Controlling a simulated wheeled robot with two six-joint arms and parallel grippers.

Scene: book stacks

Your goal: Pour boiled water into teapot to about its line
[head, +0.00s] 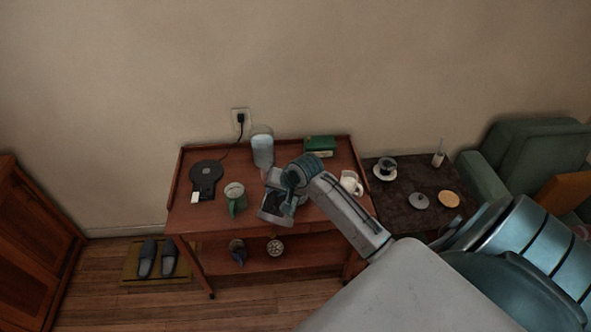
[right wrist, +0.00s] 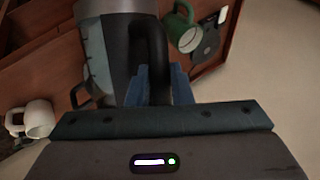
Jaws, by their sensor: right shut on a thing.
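My right gripper (head: 287,204) is over the middle of the wooden cart, shut on the dark handle of a kettle. In the right wrist view, the blue fingers (right wrist: 160,82) close around the black handle beside the silver-rimmed kettle body (right wrist: 118,52). The kettle (head: 271,217) is partly hidden by my arm in the head view. A white handled vessel (head: 350,183) stands to its right and also shows in the right wrist view (right wrist: 38,117). I cannot tell whether it is the teapot; no fill line is visible. My left gripper is not in view.
A green mug (head: 235,198) stands left of the gripper. The black kettle base (head: 204,174) is empty. A clear jug (head: 262,150) and green box (head: 320,146) stand near the wall. A dark side table (head: 405,214) holds a cup on a saucer (head: 385,174).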

